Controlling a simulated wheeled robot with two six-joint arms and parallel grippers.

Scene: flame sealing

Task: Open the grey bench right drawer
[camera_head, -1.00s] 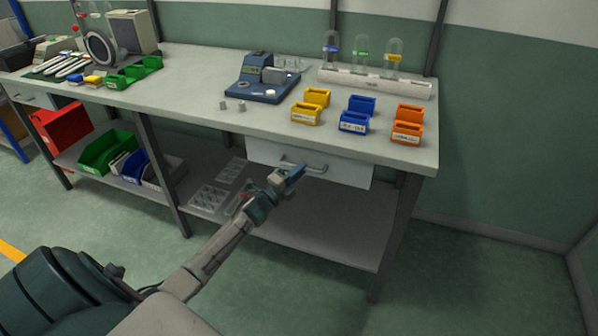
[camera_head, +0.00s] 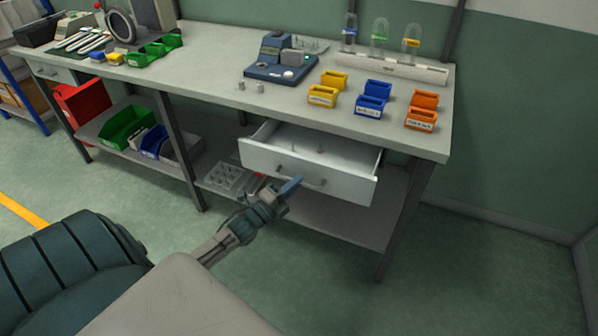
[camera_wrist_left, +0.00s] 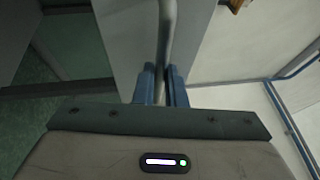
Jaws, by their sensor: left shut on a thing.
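The right drawer (camera_head: 340,187) of the grey bench (camera_head: 215,65) is pulled out in the head view, and its white inside shows, with a few small thin items in it. Its bar handle (camera_head: 314,184) is on the front face. My left gripper (camera_head: 291,186) is at the left part of this handle. In the left wrist view the blue fingers (camera_wrist_left: 161,85) are shut on the grey handle bar (camera_wrist_left: 167,35), which runs between them. My right gripper is not in view.
Yellow (camera_head: 323,96), blue (camera_head: 369,106) and orange (camera_head: 421,119) bins stand on the bench top above the drawer. A lower shelf (camera_head: 340,224) lies under the drawer. The floor to the right is clear.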

